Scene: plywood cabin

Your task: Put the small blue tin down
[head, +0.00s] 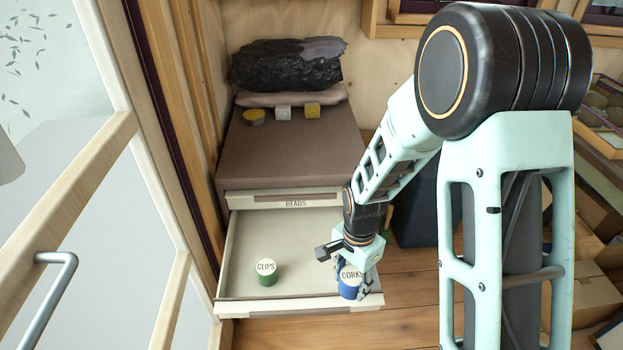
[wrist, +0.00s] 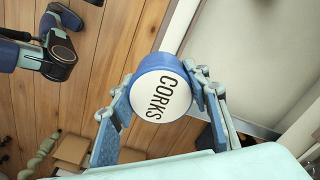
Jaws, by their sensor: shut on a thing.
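The small blue tin (head: 348,289) has a white lid marked CORKS. My gripper (head: 352,278) is shut on it, with the fingers on either side of the tin. In the head view the tin overlaps the front right corner of the open drawer (head: 240,250). The wrist view shows the tin (wrist: 162,88) lid towards the camera, with plank floor behind it at left and the pale drawer (wrist: 262,60) at right. I cannot tell whether its base touches anything; its underside is hidden.
A green tin marked CLIPS (head: 266,272) stands in the drawer's front left part; the rest of its floor looks bare. Above is a shut drawer marked BEADS (head: 290,202). A door handle (head: 58,285) is at left.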

